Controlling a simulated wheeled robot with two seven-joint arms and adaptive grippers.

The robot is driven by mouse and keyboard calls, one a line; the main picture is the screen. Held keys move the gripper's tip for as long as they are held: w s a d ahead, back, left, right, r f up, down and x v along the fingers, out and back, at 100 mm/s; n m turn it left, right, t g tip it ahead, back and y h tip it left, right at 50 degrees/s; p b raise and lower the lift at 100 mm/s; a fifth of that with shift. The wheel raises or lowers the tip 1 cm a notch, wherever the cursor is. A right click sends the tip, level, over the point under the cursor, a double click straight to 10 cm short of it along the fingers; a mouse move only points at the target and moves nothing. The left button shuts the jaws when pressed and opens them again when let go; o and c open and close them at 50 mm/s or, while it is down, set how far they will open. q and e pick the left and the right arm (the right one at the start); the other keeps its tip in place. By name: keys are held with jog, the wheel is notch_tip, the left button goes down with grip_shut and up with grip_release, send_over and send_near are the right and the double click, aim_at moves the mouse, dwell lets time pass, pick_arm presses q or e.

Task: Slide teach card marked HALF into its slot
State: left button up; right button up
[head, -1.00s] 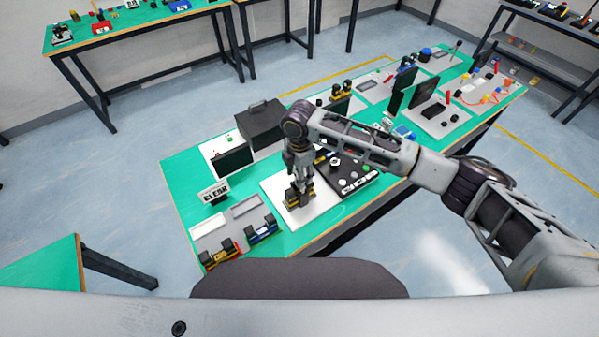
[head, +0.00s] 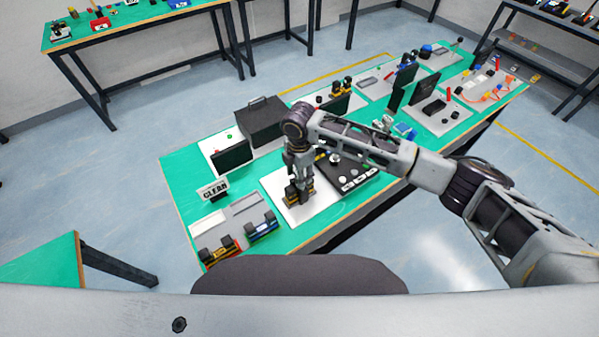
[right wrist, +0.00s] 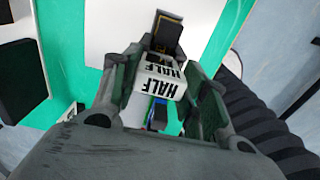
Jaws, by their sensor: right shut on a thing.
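My right gripper (head: 298,184) points down over a white plate (head: 284,181) near the front edge of the green bench. It is shut on a white card marked HALF (right wrist: 158,87), which lies between its fingers in the right wrist view. A second HALF marking shows just beyond the card's face. A black and yellow block (head: 296,198) sits on the plate directly under the gripper; its end also shows in the right wrist view (right wrist: 166,35). The slot opening and the card's lower edge are hidden, so I cannot tell whether the card is in it. My left gripper is out of view.
A black control panel (head: 347,181) with buttons lies right of the plate. A CLEAR sign (head: 213,189) stands to the left. A black case (head: 262,121) stands behind.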

jog(key=shift+f+b, duration=0.35)
jog(key=shift+f, duration=0.75)
dwell(0.3)
jog(key=o, duration=1)
jog(key=shift+o, duration=0.2)
jog(key=shift+r, duration=6)
